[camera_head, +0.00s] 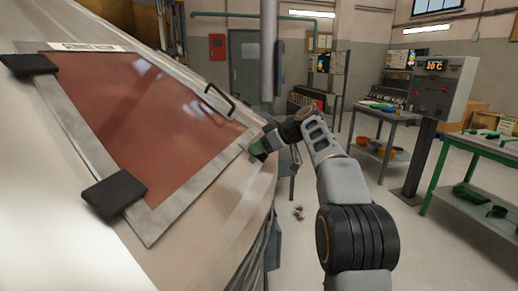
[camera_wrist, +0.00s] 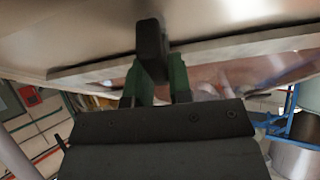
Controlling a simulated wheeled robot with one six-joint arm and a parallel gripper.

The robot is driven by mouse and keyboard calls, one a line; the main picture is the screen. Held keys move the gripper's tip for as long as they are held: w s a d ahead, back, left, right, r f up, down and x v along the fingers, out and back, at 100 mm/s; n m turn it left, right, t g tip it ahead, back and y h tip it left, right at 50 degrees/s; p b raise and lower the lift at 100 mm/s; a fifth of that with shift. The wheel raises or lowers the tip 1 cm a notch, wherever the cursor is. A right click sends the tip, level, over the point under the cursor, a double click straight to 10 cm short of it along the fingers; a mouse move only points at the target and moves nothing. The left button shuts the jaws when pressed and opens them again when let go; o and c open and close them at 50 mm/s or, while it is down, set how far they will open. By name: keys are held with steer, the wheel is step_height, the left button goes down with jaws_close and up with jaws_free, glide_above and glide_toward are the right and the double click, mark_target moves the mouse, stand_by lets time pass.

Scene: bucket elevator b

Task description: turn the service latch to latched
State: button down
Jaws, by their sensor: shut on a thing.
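The service latch (camera_wrist: 150,42) shows in the wrist view as a dark upright bar at the edge of the hatch. My gripper (camera_wrist: 160,78) has its green fingers on both sides of the bar and is shut on it. In the head view my gripper (camera_head: 258,151) is at the right edge of the framed reddish hatch door (camera_head: 150,120); the latch is mostly hidden there. The door looks closed against the pale sloping casing. I cannot tell the latch's exact angle.
A black pull handle (camera_head: 219,101) stands out from the door above my gripper. Two black hinges (camera_head: 114,193) are on its left side. A grey control box (camera_head: 443,88) on a post and a green-framed table (camera_head: 480,148) stand at the right. Floor between is mostly clear.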

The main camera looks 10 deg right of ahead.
steer(key=shift+f+n+g, duration=0.2)
steer(key=shift+n+g, duration=0.1)
steer(key=shift+n, duration=0.3)
steer(key=c, duration=1.1)
jaws_free()
steer(key=shift+r, duration=0.1)
steer(key=p+v, duration=0.2)
steer(key=v, duration=1.1)
steer(key=shift+s+d, duration=0.2)
steer(key=shift+d, duration=0.2)
